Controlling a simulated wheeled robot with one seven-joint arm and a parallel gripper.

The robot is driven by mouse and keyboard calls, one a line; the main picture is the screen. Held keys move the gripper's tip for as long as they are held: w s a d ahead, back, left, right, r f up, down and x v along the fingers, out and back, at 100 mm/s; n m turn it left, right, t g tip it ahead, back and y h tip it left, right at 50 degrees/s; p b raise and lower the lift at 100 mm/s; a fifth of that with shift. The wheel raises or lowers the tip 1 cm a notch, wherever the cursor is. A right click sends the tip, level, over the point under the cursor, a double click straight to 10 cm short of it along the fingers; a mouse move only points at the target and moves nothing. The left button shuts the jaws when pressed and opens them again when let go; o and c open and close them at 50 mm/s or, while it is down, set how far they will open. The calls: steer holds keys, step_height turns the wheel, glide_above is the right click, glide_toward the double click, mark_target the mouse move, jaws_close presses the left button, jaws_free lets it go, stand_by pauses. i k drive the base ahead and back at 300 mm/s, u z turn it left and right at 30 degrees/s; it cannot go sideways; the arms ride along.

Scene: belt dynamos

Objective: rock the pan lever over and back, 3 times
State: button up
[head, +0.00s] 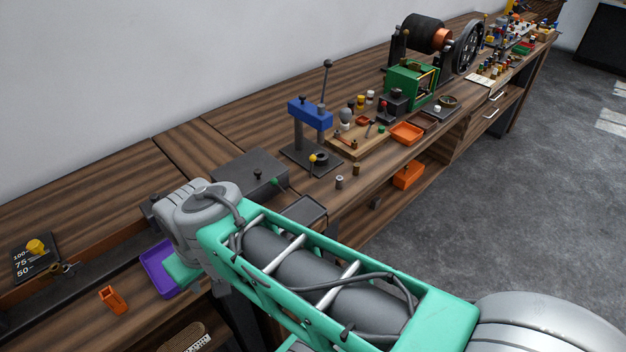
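I cannot tell for sure which part is the pan lever. A short lever with a green knob (275,182) sticks out at the front of a dark grey box (250,172), with a shallow dark pan (304,210) in front of it. A yellow-knobbed lever (313,158) stands at the base of a blue-headed press (310,112) farther right. My arm crosses the foreground, and its grey wrist (205,208) is over the bench left of the pan. The fingers of my gripper are hidden, so their opening and any contact do not show.
A purple tray (154,262) and an orange holder (112,300) are at lower left. A wooden board (358,142) and a green machine (410,84) are farther right. Bare bench lies behind the dark box.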

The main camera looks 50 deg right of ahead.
mark_target(273, 181)
steer(key=z, duration=0.1)
steer(key=k, duration=0.85)
steer(key=u, duration=0.45)
